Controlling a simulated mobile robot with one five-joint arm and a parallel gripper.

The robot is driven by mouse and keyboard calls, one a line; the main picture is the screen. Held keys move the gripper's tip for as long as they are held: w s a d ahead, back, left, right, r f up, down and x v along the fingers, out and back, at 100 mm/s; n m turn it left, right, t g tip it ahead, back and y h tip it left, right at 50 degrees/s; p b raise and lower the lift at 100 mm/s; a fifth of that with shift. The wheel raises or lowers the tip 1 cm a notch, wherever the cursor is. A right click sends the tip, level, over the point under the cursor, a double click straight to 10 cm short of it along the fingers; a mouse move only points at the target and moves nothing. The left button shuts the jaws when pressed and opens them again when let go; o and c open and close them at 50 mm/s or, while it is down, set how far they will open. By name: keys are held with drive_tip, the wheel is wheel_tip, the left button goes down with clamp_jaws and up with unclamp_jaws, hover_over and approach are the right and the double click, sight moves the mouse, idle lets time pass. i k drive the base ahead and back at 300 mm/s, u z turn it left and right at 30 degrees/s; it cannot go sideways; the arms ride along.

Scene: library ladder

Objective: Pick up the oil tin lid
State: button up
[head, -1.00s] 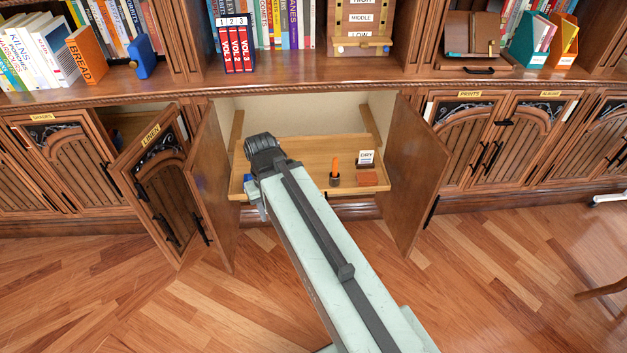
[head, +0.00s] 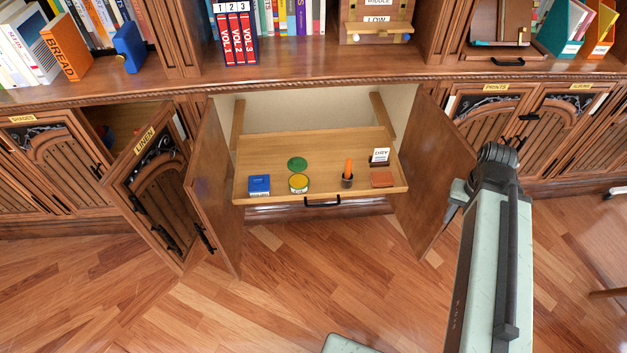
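A flat green disc, which looks like the oil tin lid (head: 297,163), lies on the pull-out wooden shelf (head: 330,150) in the open cupboard. A yellow-topped round tin with a green side (head: 299,184) stands just in front of it, apart from the lid. My arm reaches up the right side of the view. Its end is by the right cupboard door, well to the right of the lid. The fingers of my gripper are hidden or too small to make out; only a pale edge shows beside the arm's end.
The tray also bears a blue box (head: 259,185), a dark cup with an orange item (head: 347,176), a brown-red block (head: 382,179) and a DRY card (head: 380,156). Open doors flank it, left (head: 213,190) and right (head: 438,170). The LINEN door (head: 155,195) stands ajar. Floor in front is clear.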

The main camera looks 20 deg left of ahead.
sight(297, 163)
drive_tip(key=k, duration=1.15)
drive_tip(key=u, duration=0.9)
drive_tip(key=i, duration=1.7)
drive_tip(key=u, duration=0.05)
